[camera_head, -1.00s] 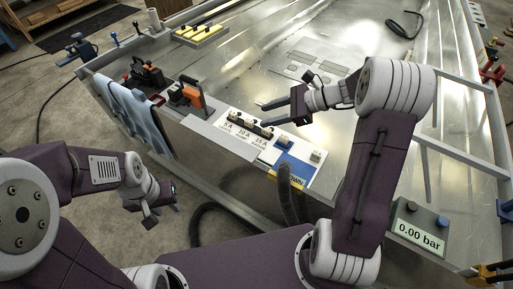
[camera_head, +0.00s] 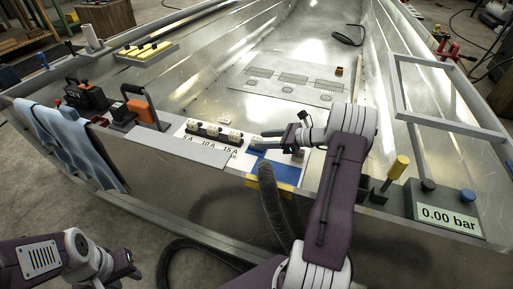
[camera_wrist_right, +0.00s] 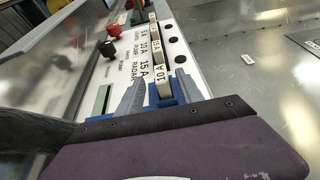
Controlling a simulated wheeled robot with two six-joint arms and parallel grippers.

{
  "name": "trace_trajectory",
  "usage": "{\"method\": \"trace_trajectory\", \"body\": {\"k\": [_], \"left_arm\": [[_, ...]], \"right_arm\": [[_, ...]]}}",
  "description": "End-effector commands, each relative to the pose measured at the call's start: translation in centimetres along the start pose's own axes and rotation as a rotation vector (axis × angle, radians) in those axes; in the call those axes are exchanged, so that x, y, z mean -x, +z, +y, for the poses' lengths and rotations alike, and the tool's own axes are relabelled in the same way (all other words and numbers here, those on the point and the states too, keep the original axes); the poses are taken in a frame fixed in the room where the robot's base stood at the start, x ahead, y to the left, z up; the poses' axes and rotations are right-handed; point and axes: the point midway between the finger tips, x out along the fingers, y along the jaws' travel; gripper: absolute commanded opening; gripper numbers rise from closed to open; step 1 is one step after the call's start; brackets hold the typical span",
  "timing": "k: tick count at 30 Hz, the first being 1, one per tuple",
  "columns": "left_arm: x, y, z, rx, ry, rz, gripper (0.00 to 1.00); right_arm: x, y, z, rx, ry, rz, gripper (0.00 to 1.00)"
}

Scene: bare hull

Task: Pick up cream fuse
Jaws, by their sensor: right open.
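Several cream fuses (camera_head: 207,131) stand in a row on a dark base on the white panel labelled 5 A, 10 A, 15 A; the row also shows in the right wrist view (camera_wrist_right: 154,34). Another cream fuse (camera_wrist_right: 163,84), marked 10 A, stands nearer by the blue area. My right gripper (camera_head: 259,141) is over the panel's right part, by the blue area. In the right wrist view its open fingers (camera_wrist_right: 160,90) lie either side of this nearer fuse; contact cannot be told. My left gripper (camera_head: 129,268) hangs low at bottom left, away from the panel, its jaws unclear.
A pressure display (camera_head: 447,215) reading 0.00 bar and a yellow-topped lever (camera_head: 398,167) are at right. The hull floor behind is mostly clear.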

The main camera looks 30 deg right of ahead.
Motion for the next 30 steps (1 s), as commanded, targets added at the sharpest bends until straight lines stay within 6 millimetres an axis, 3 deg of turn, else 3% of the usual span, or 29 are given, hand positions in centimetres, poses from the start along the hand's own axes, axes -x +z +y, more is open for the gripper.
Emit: {"method": "trace_trajectory", "body": {"k": [6, 10, 17, 22, 30], "left_arm": [[-3.4, 0.3, -0.1, 0.0, 0.0, 0.0, 0.36], [-3.7, 0.4, -0.1, 0.0, 0.0, 0.0, 0.36], [-3.5, 0.3, -0.1, 0.0, 0.0, 0.0, 0.36], [-3.5, 0.3, -0.1, 0.0, 0.0, 0.0, 0.36], [-3.5, 0.3, -0.1, 0.0, 0.0, 0.0, 0.36]], "right_arm": [[-3.6, -0.6, -0.2, 0.005, 0.002, 0.0, 0.44], [-4.9, -0.1, -0.2, 0.003, 0.0, 0.001, 0.44], [-5.1, 0.2, -0.2, 0.001, -0.002, 0.0, 0.44], [-5.0, 0.2, -0.2, 0.001, -0.001, 0.001, 0.0], [-5.0, 0.2, -0.2, 0.001, -0.001, 0.0, 0.0]]}}
